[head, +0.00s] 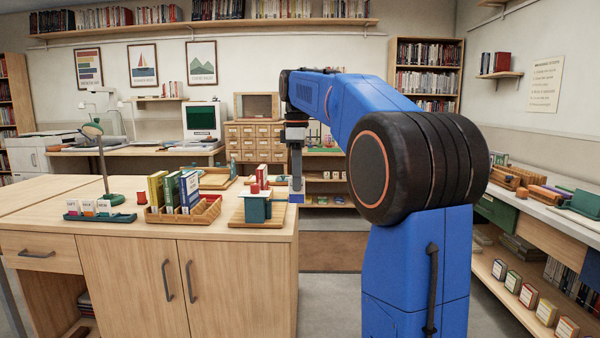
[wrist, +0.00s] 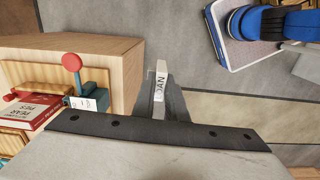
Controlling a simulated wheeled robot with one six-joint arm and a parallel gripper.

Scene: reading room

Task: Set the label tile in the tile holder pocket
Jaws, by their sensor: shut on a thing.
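My gripper (head: 297,184) hangs beside the right edge of the near desk. It is shut on a label tile (head: 297,198), which shows blue in the head view. In the wrist view, the tile (wrist: 160,86) is a white strip with dark letters, partly hidden, between the fingertips (wrist: 160,98). It is over the floor, apart from the desk. A low teal tray (head: 126,217) at the desk's front left looks like the tile holder. Several white tiles with coloured parts stand in its left and middle. Its pockets are too small to make out.
A teal block (head: 257,208) with a red knob stands on a wooden board near the desk's right edge, close to my gripper.

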